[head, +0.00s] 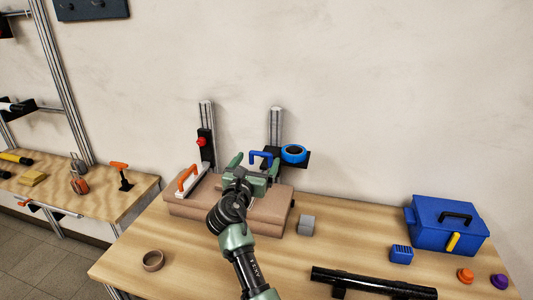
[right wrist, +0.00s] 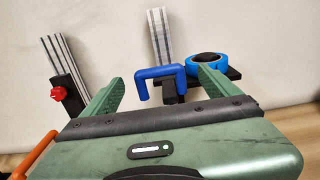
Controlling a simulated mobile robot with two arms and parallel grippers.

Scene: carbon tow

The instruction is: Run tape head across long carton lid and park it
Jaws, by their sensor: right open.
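A long brown carton (head: 190,209) lies flat on the wooden table. The tape head, with a blue U-shaped handle (head: 260,156) and a blue tape roll (head: 294,153), is at the black bracket on the right post behind the carton. The handle (right wrist: 160,72) and roll (right wrist: 206,59) also show in the right wrist view. My right gripper (head: 256,163) is over the carton, open and empty. In the right wrist view, the blue handle appears between my right fingertips (right wrist: 161,82); I cannot tell how far beyond them it is. My left gripper is out of view.
An orange handle (head: 187,178) is at the carton's left end, near a left post with a red knob (head: 201,142). A grey block (head: 307,225), blue toolbox (head: 446,226), black bar (head: 370,284) and tape ring (head: 153,260) are on the table. The front middle is mostly clear.

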